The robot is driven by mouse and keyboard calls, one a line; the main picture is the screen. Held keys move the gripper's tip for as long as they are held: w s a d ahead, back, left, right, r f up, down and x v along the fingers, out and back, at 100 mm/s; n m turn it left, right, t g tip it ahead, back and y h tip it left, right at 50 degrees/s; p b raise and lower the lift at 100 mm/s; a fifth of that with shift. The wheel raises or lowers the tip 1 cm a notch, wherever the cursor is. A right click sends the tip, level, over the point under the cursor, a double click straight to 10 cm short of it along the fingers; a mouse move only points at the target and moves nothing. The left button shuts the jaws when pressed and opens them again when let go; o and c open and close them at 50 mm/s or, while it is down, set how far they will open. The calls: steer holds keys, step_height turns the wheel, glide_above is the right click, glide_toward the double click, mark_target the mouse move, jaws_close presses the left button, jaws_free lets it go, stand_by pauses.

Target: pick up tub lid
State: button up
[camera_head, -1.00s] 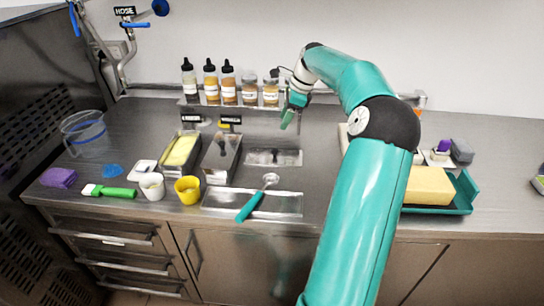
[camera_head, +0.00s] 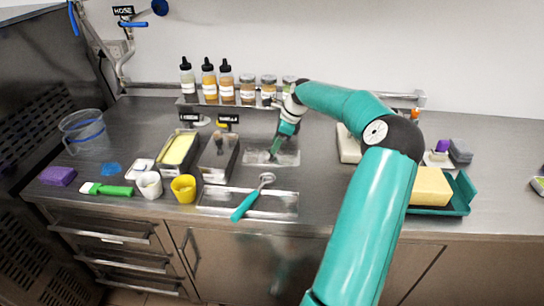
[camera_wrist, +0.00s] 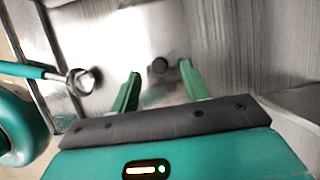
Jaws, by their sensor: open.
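The tub lid (camera_head: 288,159) is a flat, shiny metal plate lying on the steel counter in the middle, behind the scoop tray. In the wrist view the lid (camera_wrist: 120,35) shows as a bright plate with a small dark knob (camera_wrist: 158,66). My gripper (camera_head: 275,156) points down over the lid and hides part of it. In the wrist view my gripper (camera_wrist: 160,70) has its two green fingers apart, with the knob showing between their tips. Nothing is held. I cannot tell whether the fingers touch the lid.
A metal tray (camera_head: 216,203) with a teal-handled scoop (camera_head: 245,206) lies in front. Left of the lid stand a grey tub (camera_head: 217,165) and a tub with yellow contents (camera_head: 179,149). Bottles and jars (camera_head: 227,85) line the back shelf. A butter-coloured block (camera_head: 431,187) sits right.

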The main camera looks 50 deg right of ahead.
steer(key=x, duration=0.3)
jaws_close()
steer(key=shift+r, duration=0.15)
steer(key=shift+r, duration=0.45)
step_height(320, 180, up, 2)
steer(key=shift+r, duration=0.2)
steer(key=s+a+r, duration=0.3)
steer(key=a+r, duration=0.1)
steer(key=a, duration=0.2)
steer(key=s+a+r, duration=0.2)
steer(key=a+r, duration=0.3)
steer(key=a, duration=0.2)
steer(key=shift+s+r, duration=0.25)
steer(key=shift+s, duration=0.1)
